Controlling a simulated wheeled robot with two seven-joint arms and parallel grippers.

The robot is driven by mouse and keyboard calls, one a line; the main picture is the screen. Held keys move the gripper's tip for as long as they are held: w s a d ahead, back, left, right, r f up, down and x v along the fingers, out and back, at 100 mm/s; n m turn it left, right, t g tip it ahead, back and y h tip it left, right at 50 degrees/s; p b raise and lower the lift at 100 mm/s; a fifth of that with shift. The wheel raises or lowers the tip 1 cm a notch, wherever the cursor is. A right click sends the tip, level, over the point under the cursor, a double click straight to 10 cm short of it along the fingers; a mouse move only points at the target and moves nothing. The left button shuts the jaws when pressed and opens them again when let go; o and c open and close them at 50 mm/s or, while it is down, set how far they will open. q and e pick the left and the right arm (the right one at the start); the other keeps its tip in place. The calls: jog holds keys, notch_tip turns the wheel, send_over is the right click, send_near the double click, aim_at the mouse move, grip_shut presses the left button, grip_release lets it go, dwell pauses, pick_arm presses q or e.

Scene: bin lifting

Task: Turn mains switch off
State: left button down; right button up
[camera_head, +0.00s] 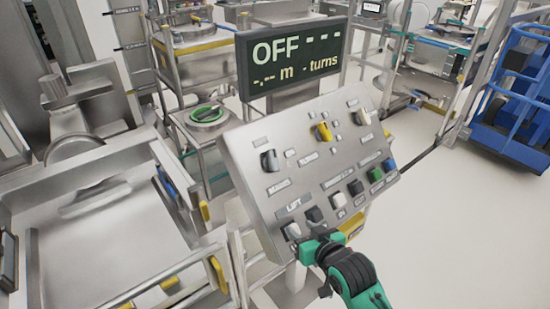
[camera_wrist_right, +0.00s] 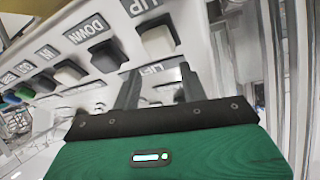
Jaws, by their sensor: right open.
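The grey control panel (camera_head: 300,135) is tilted. A black rotary knob (camera_head: 269,160) sits at its upper left, above a label that seems to read MAINS; its exact turn position is too small to tell. The display (camera_head: 295,58) above the panel reads OFF with dashes. My right gripper (camera_head: 308,245) is at the panel's lower left edge, by the LIFT buttons, well below the knob. In the right wrist view, its fingers (camera_wrist_right: 160,90) are apart with nothing between them. The knob is not seen there. My left gripper is not in view.
A yellow knob (camera_head: 323,131) and a white knob (camera_head: 363,117) are on the panel's upper part. Below are several push buttons, including a green one (camera_head: 375,174). A metal bin frame (camera_head: 100,240) stands left. A blue cart (camera_head: 515,95) stands far right; the floor between is clear.

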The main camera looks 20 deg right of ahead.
aim_at(274, 157)
notch_tip(274, 157, up, 13)
jog(key=w+t+y, duration=0.1)
jog(key=w+t, duration=0.2)
jog(key=t, duration=0.1)
jog(key=w+a+p, duration=0.1)
jog(key=w, duration=0.3)
jog(key=w+p, duration=0.1)
jog(key=w, duration=0.3)
jog(key=w+a+p, duration=0.1)
jog(key=w+p, duration=0.1)
jog(key=w, duration=0.3)
jog(key=shift+a+f, duration=0.15)
jog(key=shift+a, duration=0.2)
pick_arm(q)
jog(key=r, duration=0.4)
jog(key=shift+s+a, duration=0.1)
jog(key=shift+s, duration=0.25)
pick_arm(e)
jog(key=shift+s, duration=0.1)
grip_shut()
pick_arm(q)
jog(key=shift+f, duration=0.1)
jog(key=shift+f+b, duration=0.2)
jog(key=shift+b, duration=0.15)
pick_arm(e)
jog(key=shift+a+n+y, duration=0.15)
jog(key=shift+n+y, duration=1.35)
jog(key=shift+n, duration=0.3)
